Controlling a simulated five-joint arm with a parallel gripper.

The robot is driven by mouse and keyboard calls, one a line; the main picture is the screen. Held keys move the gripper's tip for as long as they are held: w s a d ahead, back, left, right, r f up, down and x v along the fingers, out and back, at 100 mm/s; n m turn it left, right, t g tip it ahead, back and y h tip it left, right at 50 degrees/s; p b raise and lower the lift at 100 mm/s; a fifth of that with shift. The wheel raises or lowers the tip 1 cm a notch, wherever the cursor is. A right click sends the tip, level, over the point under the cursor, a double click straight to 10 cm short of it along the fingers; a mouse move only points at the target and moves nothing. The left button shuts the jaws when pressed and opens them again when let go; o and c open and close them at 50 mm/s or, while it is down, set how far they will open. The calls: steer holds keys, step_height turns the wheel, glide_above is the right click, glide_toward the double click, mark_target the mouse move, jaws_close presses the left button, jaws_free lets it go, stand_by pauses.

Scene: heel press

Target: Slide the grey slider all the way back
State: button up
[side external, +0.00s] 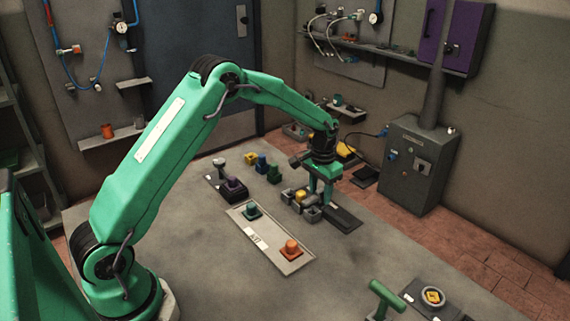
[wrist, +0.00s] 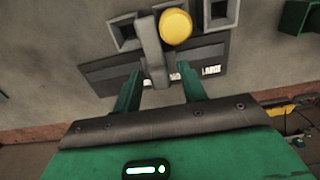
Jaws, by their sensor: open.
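My gripper (side external: 321,196) is open and points down over a dark plate (side external: 343,219) at the far edge of the table in the side view. In the wrist view my two green fingers (wrist: 161,78) stand apart. The grey slider (wrist: 152,48) is an upright grey bar on the dark plate (wrist: 102,69), with its lower end between the finger lines. I cannot tell whether either finger touches it. In the side view my gripper hides most of the slider.
A yellow knob (wrist: 175,27) sits right beside the slider, with grey square cups (wrist: 122,33) around it. A light panel with an orange button (side external: 291,249) lies nearer on the table. A grey control box (side external: 405,165) stands behind.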

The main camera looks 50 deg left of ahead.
steer(key=shift+f, duration=0.4)
jaws_close()
steer(key=d, duration=1)
steer(key=shift+d, duration=0.3)
jaws_free()
steer(key=shift+r, duration=0.15)
